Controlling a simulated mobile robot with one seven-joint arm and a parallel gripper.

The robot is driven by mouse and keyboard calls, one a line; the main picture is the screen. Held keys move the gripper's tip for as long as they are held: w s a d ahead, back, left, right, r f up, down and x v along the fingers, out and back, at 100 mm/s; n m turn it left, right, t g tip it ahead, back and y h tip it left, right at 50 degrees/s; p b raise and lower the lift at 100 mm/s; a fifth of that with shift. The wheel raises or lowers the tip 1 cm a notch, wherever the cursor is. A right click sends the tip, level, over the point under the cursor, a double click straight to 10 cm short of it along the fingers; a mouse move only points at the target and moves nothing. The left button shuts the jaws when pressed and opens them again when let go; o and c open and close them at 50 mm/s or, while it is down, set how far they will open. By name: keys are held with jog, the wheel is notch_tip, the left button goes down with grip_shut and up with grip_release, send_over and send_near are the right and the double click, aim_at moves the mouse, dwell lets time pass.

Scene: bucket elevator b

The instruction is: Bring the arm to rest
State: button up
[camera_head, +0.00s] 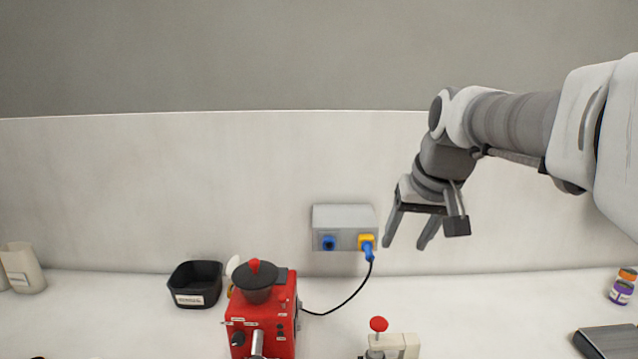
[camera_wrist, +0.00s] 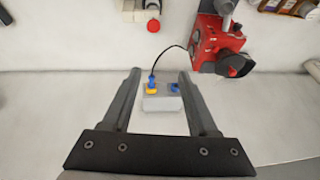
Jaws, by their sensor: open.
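My gripper (camera_head: 407,246) is raised above the white counter, to the right of the grey socket box (camera_head: 345,217) on the wall in the head view. Its two fingers point down and stand apart, with nothing between them. In the wrist view my gripper (camera_wrist: 162,74) shows both fingers spread, and the socket box (camera_wrist: 163,103) appears beyond and between them. A blue plug (camera_head: 367,247) sits in the box's yellow socket, and its black cable runs to the red machine (camera_head: 262,322).
A black labelled bin (camera_head: 195,285) stands left of the red machine. A white device with a red knob (camera_head: 379,324) stands below my gripper. Small jars (camera_head: 622,291) and a dark grey flat object (camera_head: 608,341) are at the right. The counter between is clear.

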jog(key=s+f, duration=0.4)
jog(key=s, duration=0.6)
jog(key=s+f+h, duration=0.1)
jog(key=s+f, duration=0.4)
jog(key=s, duration=0.5)
jog(key=shift+s+t+b, duration=0.2)
jog(key=shift+t+b, duration=0.1)
jog(key=shift+t, duration=0.1)
jog(key=shift+a+f, duration=0.1)
